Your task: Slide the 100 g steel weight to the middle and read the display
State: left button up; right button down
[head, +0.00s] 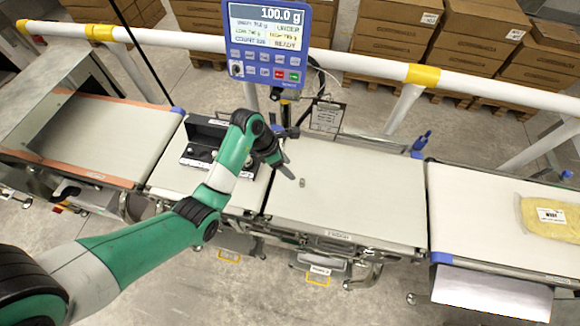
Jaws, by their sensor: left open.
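The small steel weight (301,183) stands on the pale weigh belt (350,205), left of the belt's middle. My left gripper (288,160) is open and empty above the left part of this belt. One fingertip shows close to the weight, on its upper left; whether they touch I cannot tell. The blue display unit (268,45) stands behind the belt and shows 100.0 g in its top line. Its smaller lines are too small to read surely. My right gripper is not in view.
A black weight case (205,130) lies open on the belt to the left, partly behind my left arm. A clipboard (327,116) stands behind the weigh belt. A yellow bag (550,217) lies on the right belt. A white rail (350,62) runs behind. The weigh belt's right half is clear.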

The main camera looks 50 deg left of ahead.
aim_at(301, 181)
pick_arm(q)
jog(key=b+x, duration=0.4)
jog(key=x, duration=0.7)
jog(key=shift+d+f, duration=0.15)
jog(key=shift+f, duration=0.1)
grip_shut()
